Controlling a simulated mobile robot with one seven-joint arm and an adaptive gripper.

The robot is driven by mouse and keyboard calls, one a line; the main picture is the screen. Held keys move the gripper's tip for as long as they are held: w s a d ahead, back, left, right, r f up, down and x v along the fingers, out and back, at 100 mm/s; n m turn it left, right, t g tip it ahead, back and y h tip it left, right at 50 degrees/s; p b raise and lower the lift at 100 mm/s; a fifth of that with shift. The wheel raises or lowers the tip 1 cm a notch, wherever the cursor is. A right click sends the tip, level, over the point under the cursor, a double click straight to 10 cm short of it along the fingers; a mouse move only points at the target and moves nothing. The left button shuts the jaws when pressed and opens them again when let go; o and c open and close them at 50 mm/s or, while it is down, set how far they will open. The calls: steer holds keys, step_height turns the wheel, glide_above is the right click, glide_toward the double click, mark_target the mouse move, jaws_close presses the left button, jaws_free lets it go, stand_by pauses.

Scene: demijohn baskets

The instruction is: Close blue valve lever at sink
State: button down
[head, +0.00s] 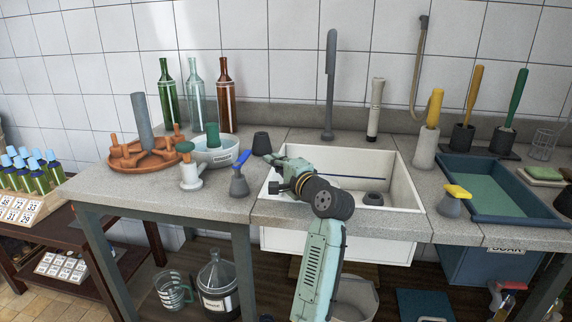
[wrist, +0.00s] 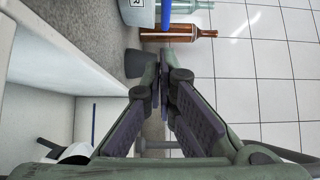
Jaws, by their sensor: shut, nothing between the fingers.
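The blue valve lever (head: 243,157) sits on a grey, cone-shaped valve body (head: 239,186) on the counter, left of the sink (head: 402,185). The lever slants up to the left from over the valve. My gripper (head: 270,160) is just right of the lever, over the sink's left edge, and looks apart from it. In the wrist view a blue bar (wrist: 165,14), which looks like the lever, lies ahead of the fingertips (wrist: 161,78). The fingers are shut and empty. The lever's contact with its valve is hidden in the wrist view.
A white bowl (head: 222,158) and a dark cone-shaped cup (head: 262,143) stand close behind the valve. A white valve-like piece (head: 190,177) stands to its left, near a brown tray (head: 147,167). A yellow-handled valve (head: 454,198) is right of the sink.

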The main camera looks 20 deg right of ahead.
mark_target(243, 163)
steer(key=shift+w+a+p, duration=0.2)
steer(key=shift+w+a, duration=0.25)
steer(key=shift+a, duration=0.3)
steer(key=shift+w+a+p, duration=0.2)
steer(key=shift+w+a, duration=0.25)
steer(key=shift+a, duration=0.25)
steer(key=shift+w+a+y, duration=0.25)
steer(key=shift+w+y, duration=0.05)
steer(key=shift+d, duration=0.1)
